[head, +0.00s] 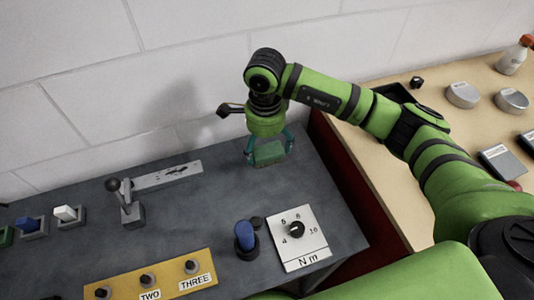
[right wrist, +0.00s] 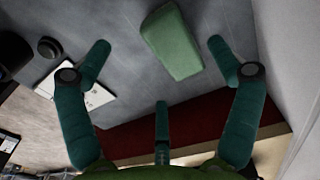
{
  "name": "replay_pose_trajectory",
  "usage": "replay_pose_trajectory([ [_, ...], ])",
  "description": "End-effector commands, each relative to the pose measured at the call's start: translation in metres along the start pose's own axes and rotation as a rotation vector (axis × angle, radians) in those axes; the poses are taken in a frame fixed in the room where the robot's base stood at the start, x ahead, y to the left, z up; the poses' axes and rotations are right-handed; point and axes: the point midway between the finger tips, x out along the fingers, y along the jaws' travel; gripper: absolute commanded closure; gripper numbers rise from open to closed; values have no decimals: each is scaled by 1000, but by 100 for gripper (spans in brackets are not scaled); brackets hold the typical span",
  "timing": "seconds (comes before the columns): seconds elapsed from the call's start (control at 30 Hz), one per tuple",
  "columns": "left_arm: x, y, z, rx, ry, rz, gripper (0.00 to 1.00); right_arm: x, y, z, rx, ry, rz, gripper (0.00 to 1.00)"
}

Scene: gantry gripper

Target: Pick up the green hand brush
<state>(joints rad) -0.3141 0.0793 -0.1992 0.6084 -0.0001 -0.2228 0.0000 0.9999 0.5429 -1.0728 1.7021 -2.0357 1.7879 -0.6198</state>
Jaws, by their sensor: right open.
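The green hand brush (head: 268,154) is a green block near the back right edge of the dark grey panel. In the right wrist view the brush (right wrist: 172,42) lies tilted between and beyond the spread fingertips. My right gripper (head: 270,148) is open above the brush, pointing down, with teal fingers on either side of it. In the right wrist view the fingers (right wrist: 160,68) look apart from the brush, and nothing is held. The brush's underside is hidden. My left gripper is not in view.
The grey panel (head: 200,225) carries a lever (head: 125,200), a blue knob (head: 246,235), a dial plate (head: 299,240) and a yellow button strip (head: 150,278). A white wall (head: 80,110) stands close behind. A wooden table (head: 440,100) with tins (head: 463,95) is at right.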

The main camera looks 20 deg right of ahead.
Motion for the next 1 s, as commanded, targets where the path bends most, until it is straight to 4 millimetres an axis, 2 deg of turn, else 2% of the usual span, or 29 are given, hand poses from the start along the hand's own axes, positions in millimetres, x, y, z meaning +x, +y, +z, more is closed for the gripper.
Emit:
replay_pose_trajectory([
  [0.2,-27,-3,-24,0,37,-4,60,25,-4,-10,3,2,7,9],
  [0.4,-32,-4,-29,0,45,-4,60,49,-5,-9,-2,1,1,9],
  [1.0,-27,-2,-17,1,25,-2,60,54,-6,-10,-1,1,-1,9],
])
